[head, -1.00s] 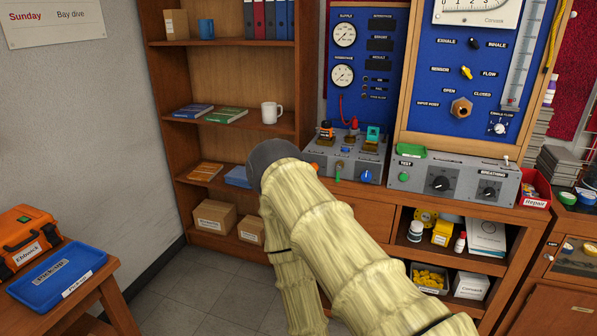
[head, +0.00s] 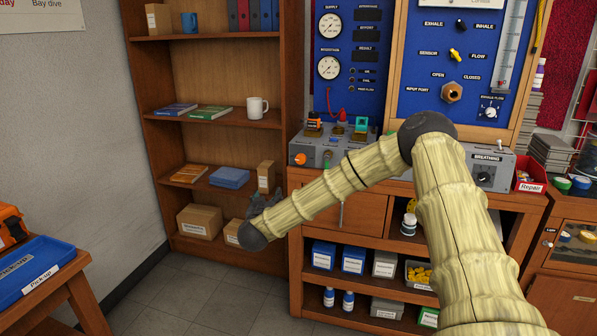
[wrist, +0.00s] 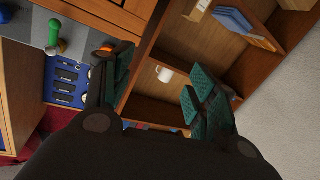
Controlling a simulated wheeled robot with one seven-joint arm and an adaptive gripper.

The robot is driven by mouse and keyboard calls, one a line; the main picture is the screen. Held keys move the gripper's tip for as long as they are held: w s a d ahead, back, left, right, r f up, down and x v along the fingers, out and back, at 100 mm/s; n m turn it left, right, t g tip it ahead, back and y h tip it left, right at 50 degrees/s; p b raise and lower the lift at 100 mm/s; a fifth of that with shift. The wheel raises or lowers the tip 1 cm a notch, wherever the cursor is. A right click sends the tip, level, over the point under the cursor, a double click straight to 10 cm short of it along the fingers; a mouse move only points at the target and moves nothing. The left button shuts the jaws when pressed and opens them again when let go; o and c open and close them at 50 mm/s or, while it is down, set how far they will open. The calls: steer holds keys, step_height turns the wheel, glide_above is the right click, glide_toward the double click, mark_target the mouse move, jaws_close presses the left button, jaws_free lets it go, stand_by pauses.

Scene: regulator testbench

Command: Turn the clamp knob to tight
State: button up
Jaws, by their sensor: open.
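The grey test console (head: 305,148) stands on the bench, with an orange knob (head: 300,160) at the left of its front. I read no label naming the clamp knob, so I cannot tell which control it is. In the wrist view the orange knob (wrist: 106,46) shows partly behind the left finger, and a green-handled control (wrist: 56,34) is left of it. My gripper (head: 266,203) hangs left of the bench, lower than the console, in front of the shelf unit. In the wrist view my gripper (wrist: 157,74) is open, with nothing between its fingers.
The wooden shelf unit (head: 212,90) stands behind my gripper, holding books, boxes and a white mug (head: 257,108). The bench edge and drawer (head: 345,211) are right of the gripper. My arm hides part of the console. A blue tray (head: 38,270) is at lower left.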

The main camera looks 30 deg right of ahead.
mark_target(300, 160)
steer(key=d+r+m+g+h, duration=0.2)
steer(key=d+r+h, duration=0.2)
steer(key=d+r, duration=0.4)
steer(key=x, duration=0.3)
steer(key=f+x, duration=0.1)
steer(key=x, duration=0.3)
steer(key=b+x, duration=0.1)
steer(key=x, duration=0.3)
steer(key=shift+w+d+f, duration=0.1)
steer(key=shift+f, duration=0.2)
steer(key=c, duration=1)
